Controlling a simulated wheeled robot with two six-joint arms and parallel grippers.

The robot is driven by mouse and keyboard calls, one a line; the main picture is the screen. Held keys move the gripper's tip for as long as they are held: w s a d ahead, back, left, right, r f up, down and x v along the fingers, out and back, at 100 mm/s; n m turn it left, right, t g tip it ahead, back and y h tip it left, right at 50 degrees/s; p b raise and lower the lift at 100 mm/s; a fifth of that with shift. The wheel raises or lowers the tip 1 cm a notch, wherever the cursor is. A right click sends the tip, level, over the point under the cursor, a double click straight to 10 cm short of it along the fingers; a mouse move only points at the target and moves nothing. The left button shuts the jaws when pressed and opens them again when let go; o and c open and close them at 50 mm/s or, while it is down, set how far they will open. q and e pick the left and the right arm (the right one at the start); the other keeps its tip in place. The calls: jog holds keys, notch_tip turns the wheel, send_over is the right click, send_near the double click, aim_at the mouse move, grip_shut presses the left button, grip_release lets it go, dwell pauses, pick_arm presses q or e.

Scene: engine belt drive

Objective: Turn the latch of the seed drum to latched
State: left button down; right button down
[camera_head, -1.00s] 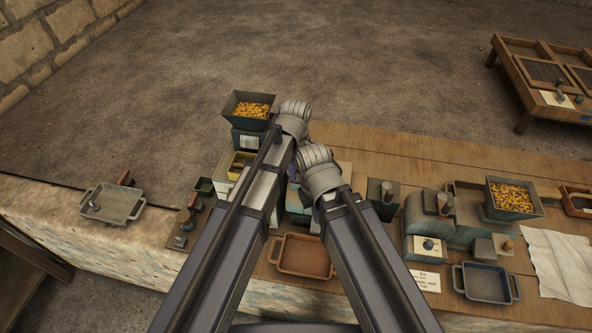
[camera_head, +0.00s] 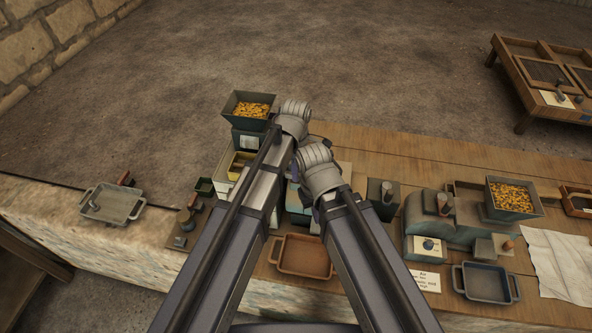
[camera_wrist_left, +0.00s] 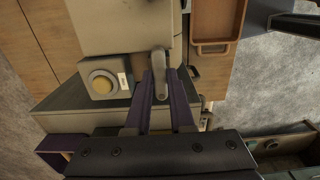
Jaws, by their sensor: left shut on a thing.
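In the left wrist view, my left gripper (camera_wrist_left: 163,84) has its purple fingers on either side of a small grey lever, the latch (camera_wrist_left: 159,64), and is shut on it. The latch sits at the lower edge of a pale grey housing (camera_wrist_left: 125,28), which seems to be the seed drum. Only a small part of my left gripper (camera_head: 293,172) shows there. My right gripper is mostly hidden behind its wrist, and its jaws cannot be made out.
A hopper of yellow seed (camera_head: 250,109) stands beside my left wrist. A brown tray (camera_head: 304,256) lies at the bench front. To the right are a machine with a seed hopper (camera_head: 512,200), a blue tray (camera_head: 487,283) and a cloth (camera_head: 562,262).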

dwell(0.3)
pick_arm(q)
jog(key=c, duration=0.8)
grip_release()
notch_tip(320, 180, up, 8)
jog(key=p, duration=0.8)
jog(key=shift+f, duration=0.1)
